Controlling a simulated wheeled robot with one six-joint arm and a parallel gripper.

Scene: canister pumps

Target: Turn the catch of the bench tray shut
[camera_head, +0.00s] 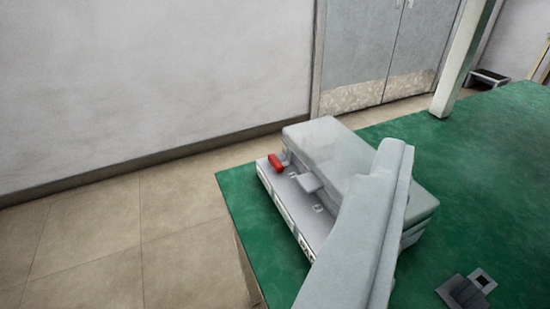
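A pale grey boxy unit (325,142) sits on the green bench near its left corner. Along its front left side is a low tray-like ledge (291,208) with small slots on its outer face. A short red piece (276,162), perhaps the catch, lies at the ledge's far left end; its exact angle is hard to tell. A small grey flat tab (308,182) sticks out over the ledge. A long pale grey body (360,235) crosses in front and hides the unit's near right part; I cannot tell whether it is mine.
The green bench top (480,180) is mostly clear to the right. A small dark grey fitting (466,291) stands at the bottom right. A pale post (465,55) rises at the far edge. Grey double doors (385,45) and bare tiled floor (130,235) lie beyond.

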